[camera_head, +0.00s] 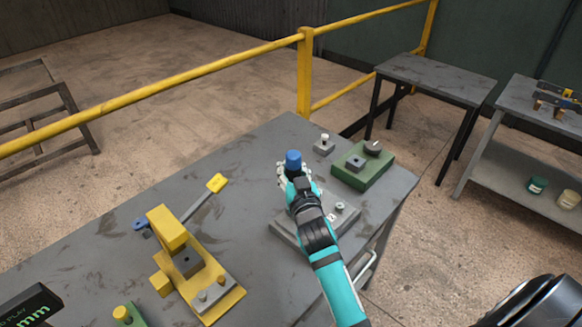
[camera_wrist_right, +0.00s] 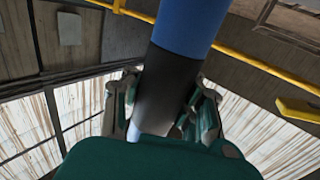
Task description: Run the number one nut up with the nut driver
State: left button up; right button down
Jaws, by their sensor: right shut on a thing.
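My right gripper (camera_head: 292,178) is above the grey bench and shut on the nut driver (camera_head: 293,158), whose blue handle end points up. In the right wrist view the nut driver's blue handle (camera_wrist_right: 190,25) and black collar run between the fingers of my right gripper (camera_wrist_right: 162,105). The driver's lower end is hidden by the gripper. A grey plate (camera_head: 287,236) lies under my right forearm, with a nut on a stud (camera_head: 340,207) and a printed number beside it. My arm hides part of the plate, so I cannot tell which nut is number one. My left gripper is out of view.
A green block (camera_head: 378,178) with grey parts and a small grey block with a pin (camera_head: 324,146) stand behind the plate. Bare bench lies between. A yellow rail (camera_head: 200,70) runs behind.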

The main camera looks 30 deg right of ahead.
aim_at(291, 154)
jog(key=shift+f+b, duration=0.6)
jog(key=shift+f, duration=0.15)
dwell(1.7)
jog(key=shift+s+f+b, duration=0.1)
jog(key=shift+f+b, duration=0.2)
jog(key=shift+f, duration=0.45)
dwell(1.1)
notch_tip(291, 154, up, 2)
jog(key=shift+r+p, duration=0.1)
jog(key=shift+p, duration=0.95)
jog(key=shift+r+p, duration=2.4)
jog(key=shift+r, duration=0.4)
jog(key=shift+f, duration=0.15)
